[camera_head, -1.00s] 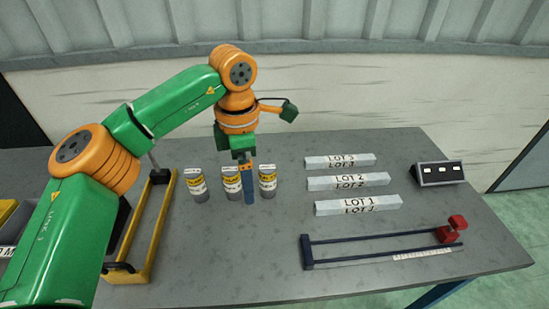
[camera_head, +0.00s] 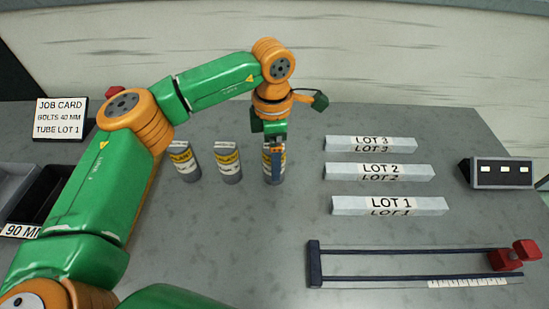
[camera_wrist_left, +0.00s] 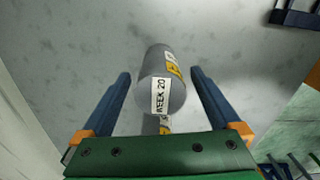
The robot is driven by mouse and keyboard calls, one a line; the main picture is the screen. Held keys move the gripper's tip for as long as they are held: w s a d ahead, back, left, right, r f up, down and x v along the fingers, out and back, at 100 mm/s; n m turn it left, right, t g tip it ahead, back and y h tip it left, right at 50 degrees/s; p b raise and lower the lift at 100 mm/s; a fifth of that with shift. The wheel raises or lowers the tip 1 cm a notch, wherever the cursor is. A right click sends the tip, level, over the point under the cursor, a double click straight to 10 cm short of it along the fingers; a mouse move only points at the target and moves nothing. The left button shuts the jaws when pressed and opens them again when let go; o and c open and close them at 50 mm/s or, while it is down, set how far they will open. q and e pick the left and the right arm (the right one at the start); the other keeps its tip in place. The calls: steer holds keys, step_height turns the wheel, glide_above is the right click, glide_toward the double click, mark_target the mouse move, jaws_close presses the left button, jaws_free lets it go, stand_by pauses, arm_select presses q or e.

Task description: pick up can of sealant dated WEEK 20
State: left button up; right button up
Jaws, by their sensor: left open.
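Three grey cans with yellow labels stand in a row on the table: a left can (camera_head: 184,162), a middle can (camera_head: 228,163) and a right can (camera_head: 266,174). My left gripper (camera_head: 274,180) is over the right can and partly hides it. In the left wrist view the can with a white tag reading WEEK 20 (camera_wrist_left: 163,92) lies between the two blue fingers. The fingers are open, with a gap on each side of the can. The tags of the other two cans are too small to read. My right gripper is not in view.
Bars marked LOT 3 (camera_head: 371,144), LOT 2 (camera_head: 379,172) and LOT 1 (camera_head: 390,205) lie right of the cans. A dark rail fixture (camera_head: 410,281) with a red block is in front. A job card (camera_head: 60,118) and bins (camera_head: 15,185) are at left. The table before the cans is clear.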

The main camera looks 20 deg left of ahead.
arm_select(q)
steer(key=shift+f, duration=1.25)
jaws_close()
steer(key=shift+r, duration=0.1)
